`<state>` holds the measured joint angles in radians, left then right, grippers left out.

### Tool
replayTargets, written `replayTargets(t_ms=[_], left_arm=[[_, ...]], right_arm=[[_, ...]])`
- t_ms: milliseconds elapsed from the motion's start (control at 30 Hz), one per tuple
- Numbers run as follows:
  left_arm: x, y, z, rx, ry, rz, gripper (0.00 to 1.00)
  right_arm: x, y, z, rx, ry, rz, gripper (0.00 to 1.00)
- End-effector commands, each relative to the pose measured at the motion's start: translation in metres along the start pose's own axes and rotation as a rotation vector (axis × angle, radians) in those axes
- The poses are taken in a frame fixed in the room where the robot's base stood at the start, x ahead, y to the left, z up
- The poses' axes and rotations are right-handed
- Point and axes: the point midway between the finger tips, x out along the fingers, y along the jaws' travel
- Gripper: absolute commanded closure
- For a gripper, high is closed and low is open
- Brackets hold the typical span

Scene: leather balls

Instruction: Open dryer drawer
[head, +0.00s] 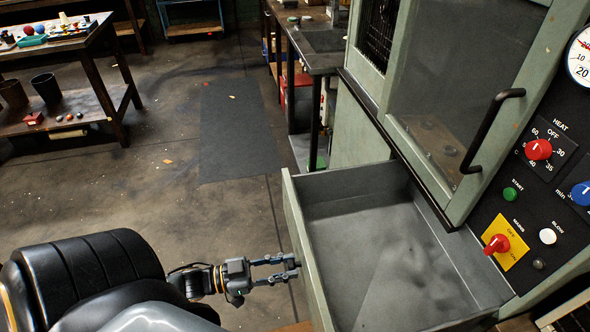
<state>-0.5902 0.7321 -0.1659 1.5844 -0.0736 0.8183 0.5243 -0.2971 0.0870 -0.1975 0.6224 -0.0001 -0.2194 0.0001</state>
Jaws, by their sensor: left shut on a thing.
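The dryer drawer (350,184) is pulled out from the lower part of the green dryer (413,85). Its grey inside shows and looks empty. My left gripper (290,268) reaches in from the left and is shut at the outer side of the drawer front (301,236). What it grips, probably the drawer handle, is mostly hidden by the fingers and the front panel. My right gripper is not in view.
The dryer door above, with a black handle (491,128), is shut. A control panel (552,190) with knobs is at the right. A workbench (62,85) stands at the far left. Open floor with a dark mat (238,130) lies between.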

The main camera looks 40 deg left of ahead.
Motion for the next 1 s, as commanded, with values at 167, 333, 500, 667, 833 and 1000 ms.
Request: replayTargets(t_ms=[167, 333, 500, 667, 833, 1000], left_arm=[[-0.001, -0.001, 0.0, 0.001, 0.002, 0.0, 1.0], [-0.001, -0.001, 0.0, 0.001, 0.001, 0.0, 1.0], [-0.001, 0.0, 0.0, 0.001, 0.001, 0.0, 0.48], [-0.001, 0.0, 0.0, 0.0, 0.001, 0.0, 0.48], [-0.006, 0.0, 0.001, -0.001, -0.001, 0.0, 0.48], [-0.033, 0.0, 0.002, -0.001, -0.005, 0.0, 0.48]], right_arm=[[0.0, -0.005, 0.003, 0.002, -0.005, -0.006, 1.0], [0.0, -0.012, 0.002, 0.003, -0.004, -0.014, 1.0], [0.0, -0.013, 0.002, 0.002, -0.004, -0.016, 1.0], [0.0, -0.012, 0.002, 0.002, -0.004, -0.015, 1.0], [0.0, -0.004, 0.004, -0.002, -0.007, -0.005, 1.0], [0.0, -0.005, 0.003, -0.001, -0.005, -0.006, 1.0]])
